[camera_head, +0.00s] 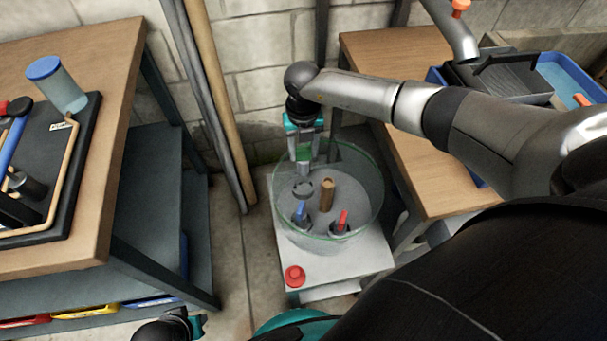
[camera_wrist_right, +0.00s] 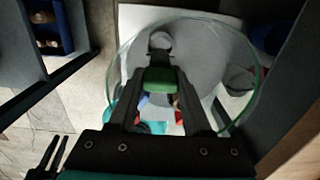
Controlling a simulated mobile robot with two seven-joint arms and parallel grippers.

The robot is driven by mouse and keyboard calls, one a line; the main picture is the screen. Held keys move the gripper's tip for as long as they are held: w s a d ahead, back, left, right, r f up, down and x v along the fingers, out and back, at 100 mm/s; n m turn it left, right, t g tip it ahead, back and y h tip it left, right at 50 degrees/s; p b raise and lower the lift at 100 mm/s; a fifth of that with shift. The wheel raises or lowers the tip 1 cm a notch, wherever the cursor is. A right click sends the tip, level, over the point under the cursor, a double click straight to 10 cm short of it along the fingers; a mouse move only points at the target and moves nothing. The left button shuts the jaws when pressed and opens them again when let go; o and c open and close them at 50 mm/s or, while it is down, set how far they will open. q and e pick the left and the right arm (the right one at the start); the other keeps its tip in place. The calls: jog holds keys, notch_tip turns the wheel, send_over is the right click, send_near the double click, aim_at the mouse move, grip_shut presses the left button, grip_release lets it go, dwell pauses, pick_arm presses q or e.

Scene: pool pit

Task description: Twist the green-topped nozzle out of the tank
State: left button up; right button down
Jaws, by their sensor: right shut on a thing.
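The glass tank (camera_head: 372,205) is round and clear with a green-tinted rim, and stands on a white stand. My right gripper (camera_head: 304,150) reaches down over its far left part, shut on the green-topped nozzle (camera_head: 304,156). In the right wrist view the green top (camera_wrist_right: 160,80) sits between the two fingers of the gripper (camera_wrist_right: 165,95). The nozzle's grey lower part points down toward a dark ring-shaped fitting (camera_head: 303,188) in the tank. I cannot tell whether they touch. My left gripper (camera_head: 180,325) shows only partly at the bottom edge.
In the tank stand a blue-topped piece (camera_head: 300,211), a red-topped piece (camera_head: 342,220) and a brown post (camera_head: 327,195). A red knob (camera_head: 294,276) sits on the stand's front (camera_head: 340,277). Wooden tables flank it left (camera_head: 100,60) and right (camera_head: 425,185). Poles (camera_head: 215,90) lean behind.

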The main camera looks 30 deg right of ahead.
notch_tip(320, 180, up, 8)
jog(key=p, duration=0.7)
jog(key=shift+r, duration=0.15)
